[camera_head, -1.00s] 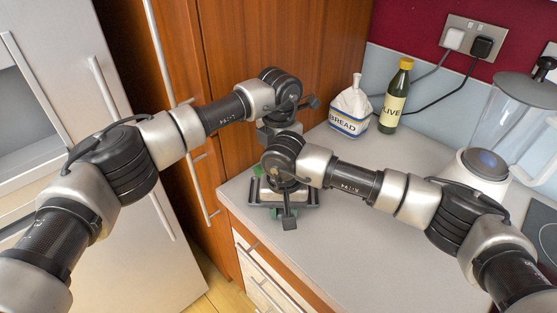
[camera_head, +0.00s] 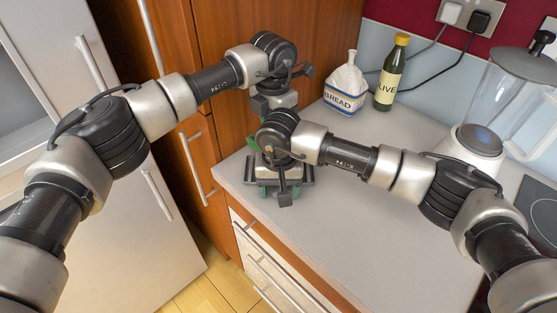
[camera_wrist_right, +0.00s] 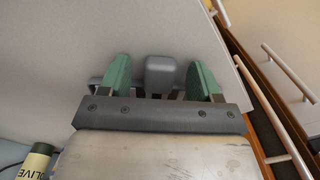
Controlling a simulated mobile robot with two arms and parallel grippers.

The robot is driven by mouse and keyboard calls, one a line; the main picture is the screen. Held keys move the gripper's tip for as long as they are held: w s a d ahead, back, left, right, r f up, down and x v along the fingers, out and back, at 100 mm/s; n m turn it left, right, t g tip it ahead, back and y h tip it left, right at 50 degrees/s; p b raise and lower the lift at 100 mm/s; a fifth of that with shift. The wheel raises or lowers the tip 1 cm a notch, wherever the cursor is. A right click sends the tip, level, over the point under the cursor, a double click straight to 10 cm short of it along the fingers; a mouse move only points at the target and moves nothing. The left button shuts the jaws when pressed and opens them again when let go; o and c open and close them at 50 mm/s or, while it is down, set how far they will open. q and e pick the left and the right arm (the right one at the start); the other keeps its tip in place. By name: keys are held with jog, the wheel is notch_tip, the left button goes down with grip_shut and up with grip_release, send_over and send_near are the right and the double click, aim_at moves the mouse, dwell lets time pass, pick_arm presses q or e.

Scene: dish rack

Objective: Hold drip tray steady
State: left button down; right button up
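My right gripper (camera_head: 278,185) points down at the left end of the counter. In the right wrist view its green fingers (camera_wrist_right: 160,84) stand wide apart. A dark grey rounded block (camera_wrist_right: 160,72) shows between them, with a gap on each side; I cannot tell whether it belongs to the drip tray. My left gripper (camera_head: 256,142) is just behind the right one, low over the counter; a green fingertip shows, and the rest is hidden by my right arm. I cannot make out a drip tray for certain in either view.
A bread bag (camera_head: 346,90) and an olive bottle (camera_head: 390,75) stand at the back wall, left of a blender (camera_head: 500,100). A tall wooden cabinet (camera_head: 270,25) borders the counter's left end. The middle of the counter (camera_head: 390,200) is clear.

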notch_tip(320, 180, up, 12)
dwell(0.6)
